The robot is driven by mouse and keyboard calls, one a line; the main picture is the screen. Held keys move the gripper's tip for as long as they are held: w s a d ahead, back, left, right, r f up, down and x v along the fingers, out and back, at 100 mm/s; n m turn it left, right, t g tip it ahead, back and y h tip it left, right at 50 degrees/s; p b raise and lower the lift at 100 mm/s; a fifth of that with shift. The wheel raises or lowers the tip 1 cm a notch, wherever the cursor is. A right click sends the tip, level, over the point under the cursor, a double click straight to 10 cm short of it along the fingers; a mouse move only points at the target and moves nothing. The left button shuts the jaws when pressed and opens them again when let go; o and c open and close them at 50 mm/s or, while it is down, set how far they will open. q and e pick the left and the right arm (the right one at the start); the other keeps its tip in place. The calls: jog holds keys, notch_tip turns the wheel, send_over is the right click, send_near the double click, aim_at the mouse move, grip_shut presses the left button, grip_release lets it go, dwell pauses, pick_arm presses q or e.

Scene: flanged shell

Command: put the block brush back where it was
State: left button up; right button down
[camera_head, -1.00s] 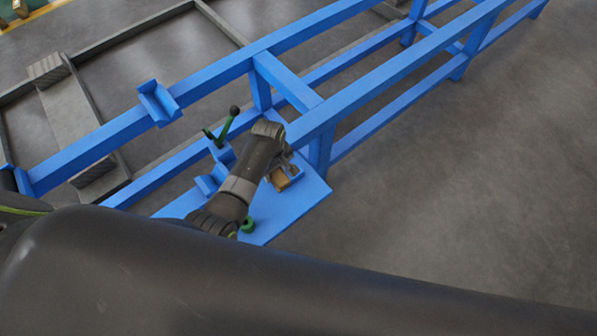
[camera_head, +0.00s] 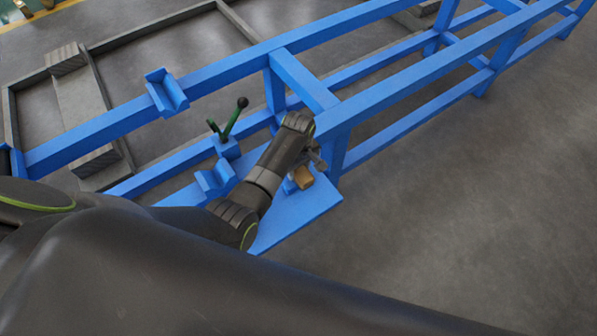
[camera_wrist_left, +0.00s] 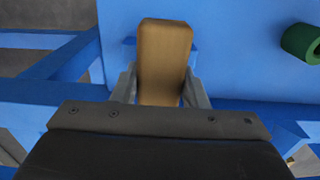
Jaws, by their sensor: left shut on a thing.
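The block brush (camera_head: 303,178) is a small tan wooden block at the blue shelf plate (camera_head: 296,209) of the blue frame. It also shows in the left wrist view (camera_wrist_left: 164,55), upright in the picture between the two grey fingers. My left gripper (camera_head: 312,166) is shut on the block brush, over the right part of the plate. Whether the brush touches the plate cannot be told. The brush's lower end is hidden by the gripper in the left wrist view. My right gripper is not in view.
A green-handled clamp (camera_head: 228,122) with a black knob and a blue V-shaped rest (camera_head: 214,178) stand left of my left wrist. A green cylinder (camera_wrist_left: 302,43) sits on the plate at right in the wrist view. Blue rails (camera_head: 220,66) run behind. Open floor lies right.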

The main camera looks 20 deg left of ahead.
pick_arm(q)
jog(key=shift+f, duration=0.9)
jog(key=shift+f, duration=0.1)
jog(key=o, duration=1)
jog(key=shift+c, duration=0.2)
jog(key=shift+r, duration=0.65)
notch_tip(320, 180, up, 11)
jog(key=shift+p, duration=0.8)
